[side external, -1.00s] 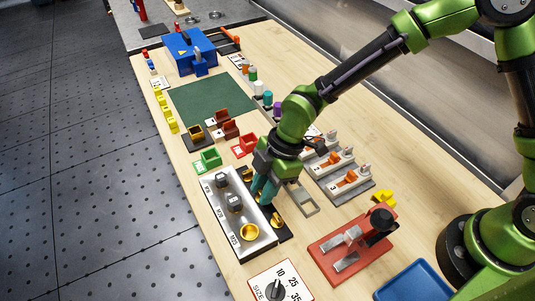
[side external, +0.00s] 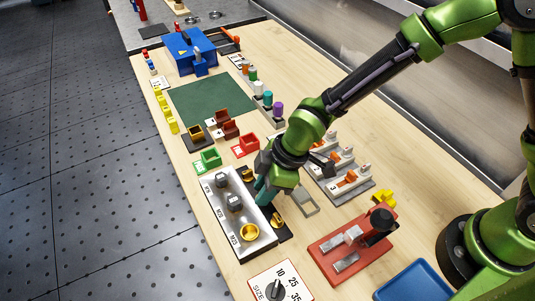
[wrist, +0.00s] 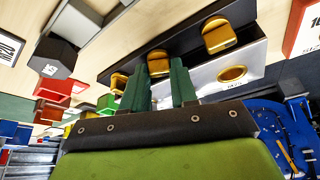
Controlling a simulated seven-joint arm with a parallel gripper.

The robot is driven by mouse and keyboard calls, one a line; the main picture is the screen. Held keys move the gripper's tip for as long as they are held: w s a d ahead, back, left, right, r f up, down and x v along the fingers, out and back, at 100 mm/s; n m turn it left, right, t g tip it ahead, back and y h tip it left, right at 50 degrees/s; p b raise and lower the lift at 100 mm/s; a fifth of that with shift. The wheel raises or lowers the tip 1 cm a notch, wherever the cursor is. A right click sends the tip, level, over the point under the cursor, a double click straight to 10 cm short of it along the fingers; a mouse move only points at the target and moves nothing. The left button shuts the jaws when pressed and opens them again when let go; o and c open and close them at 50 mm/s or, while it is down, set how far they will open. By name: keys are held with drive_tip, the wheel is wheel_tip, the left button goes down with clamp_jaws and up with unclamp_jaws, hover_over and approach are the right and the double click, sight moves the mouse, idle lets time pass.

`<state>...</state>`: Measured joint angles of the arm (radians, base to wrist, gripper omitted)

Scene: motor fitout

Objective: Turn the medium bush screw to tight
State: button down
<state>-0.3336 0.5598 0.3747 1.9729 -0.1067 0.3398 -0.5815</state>
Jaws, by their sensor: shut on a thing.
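The medium bush screw (wrist: 158,64) shows as the middle brass piece of a row on a black strip (wrist: 187,38) in the wrist view. My gripper (wrist: 162,78) has its two green fingers shut around it, with the brass showing between and beyond the tips. Another brass piece (wrist: 218,37) stands to its right and a smaller one (wrist: 118,82) to its left. In the side view my gripper (side external: 262,195) reaches down at the strip beside the silver plate marked with sizes (side external: 218,211). The fingers hide the gripped screw there.
A red fixture (side external: 350,245) and a size dial (side external: 279,284) stand nearer the front. Green (side external: 208,158) and red (side external: 246,145) bins stand behind my gripper. The green mat (side external: 212,104) is clear.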

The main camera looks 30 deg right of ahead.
drive_tip(key=m, duration=0.2)
drive_tip(key=m+t+h, duration=0.1)
drive_tip(key=m, duration=0.3)
drive_tip(key=shift+s+a+t+h, duration=0.2)
drive_tip(key=shift+a+t+h, duration=0.1)
drive_tip(key=shift+t, duration=0.1)
drive_tip(key=m+h, duration=0.1)
drive_tip(key=m, duration=0.2)
drive_tip(key=m+h, duration=0.1)
drive_tip(key=m, duration=0.2)
drive_tip(key=shift+m+t, duration=0.4)
drive_tip(key=shift+h, duration=0.3)
drive_tip(key=c, duration=0.9)
unclamp_jaws()
drive_tip(key=v, duration=1.7)
drive_tip(key=shift+w, duration=0.1)
